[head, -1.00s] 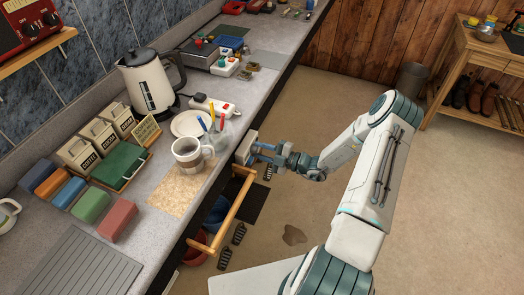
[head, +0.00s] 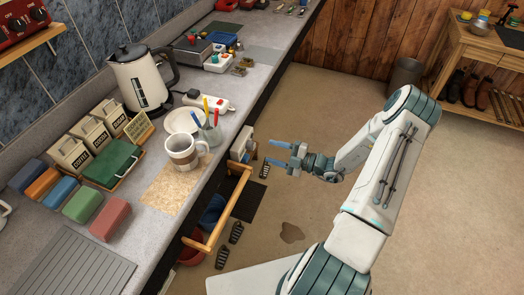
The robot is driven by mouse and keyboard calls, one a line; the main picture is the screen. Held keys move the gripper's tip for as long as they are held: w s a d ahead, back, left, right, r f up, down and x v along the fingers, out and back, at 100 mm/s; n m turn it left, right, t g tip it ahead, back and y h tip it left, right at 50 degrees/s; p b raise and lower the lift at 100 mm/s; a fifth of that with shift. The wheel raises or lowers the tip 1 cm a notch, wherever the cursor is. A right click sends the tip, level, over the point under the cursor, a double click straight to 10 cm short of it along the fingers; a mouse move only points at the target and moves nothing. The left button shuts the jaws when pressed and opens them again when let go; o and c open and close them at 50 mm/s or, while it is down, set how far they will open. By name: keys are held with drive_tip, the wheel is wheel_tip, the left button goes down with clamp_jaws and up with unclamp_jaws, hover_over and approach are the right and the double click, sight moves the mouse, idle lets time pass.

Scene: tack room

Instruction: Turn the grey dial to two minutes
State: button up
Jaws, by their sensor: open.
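A small pale box (head: 238,147) is fixed at the front edge of the counter, beyond the wooden rail. Its face is seen nearly edge-on, so I cannot make out the grey dial, its marks or its setting. My gripper (head: 277,153) is in front of the box, to its right in the picture. Its two blue fingers are spread apart, point toward the box and hold nothing. A clear gap shows between the fingertips and the box.
A wooden rail (head: 229,213) juts out below the box. A mug (head: 182,154) and a glass with coloured pens stand near the counter edge. A kettle (head: 138,82) stands behind. A red unit with knobs (head: 18,22) is at upper left. The floor right of the counter is mostly clear.

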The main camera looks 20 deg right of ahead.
drive_tip(key=b+v, duration=0.1)
drive_tip(key=v, duration=0.6)
idle(0.3)
drive_tip(key=s+a+r+n+g+h, duration=0.2)
drive_tip(key=s+a+r+n+g, duration=0.35)
drive_tip(key=n, duration=0.65)
drive_tip(key=s+a+r+n+g+h, duration=0.25)
drive_tip(key=a+r+n+g, duration=0.45)
drive_tip(key=n, duration=0.5)
drive_tip(key=s+r+n+t+h, duration=0.2)
drive_tip(key=s+r+n+h, duration=0.3)
drive_tip(key=n, duration=0.7)
drive_tip(key=s+r+n+t+h, duration=0.3)
drive_tip(key=s+r+n+h, duration=0.2)
drive_tip(key=n, duration=0.8)
drive_tip(key=shift+s+d+r, duration=0.45)
drive_tip(key=shift+s+r, duration=0.5)
drive_tip(key=shift+r, duration=1.1)
drive_tip(key=shift+t, duration=0.25)
